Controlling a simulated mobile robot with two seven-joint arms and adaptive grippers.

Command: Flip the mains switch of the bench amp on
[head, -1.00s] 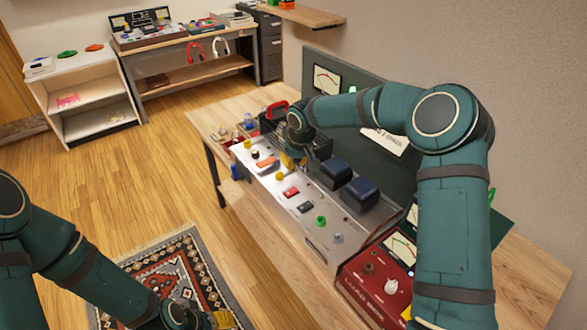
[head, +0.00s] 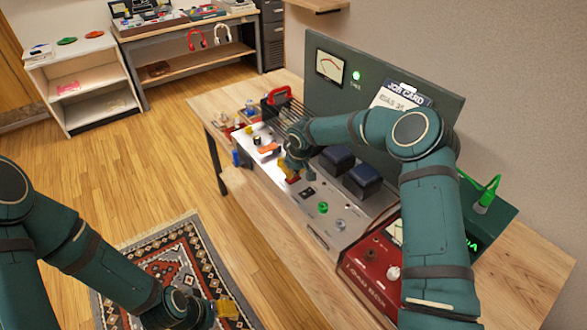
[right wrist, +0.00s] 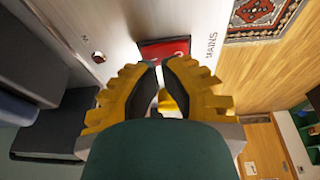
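The bench amp (head: 311,219) is a silver chassis with dark blue blocks on its top, lying along the wooden bench. Its red rocker switch (right wrist: 163,50) sits beside the printed word MAINS in the right wrist view; its lower part is hidden by my fingers, and I cannot tell its position. In the head view the switch (head: 293,180) shows just below my right gripper (head: 287,172). That gripper's yellow fingers (right wrist: 157,66) are drawn together at the tips, with nothing seen held, close to the switch. My left gripper (head: 226,309) is low over the rug, its fingers unclear.
A dark rocker (head: 308,192) and a green knob (head: 323,207) sit along the same panel. A red unit (head: 368,270) stands at the amp's near end. A green upright panel (head: 400,75) rises behind. The floor left of the bench is open.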

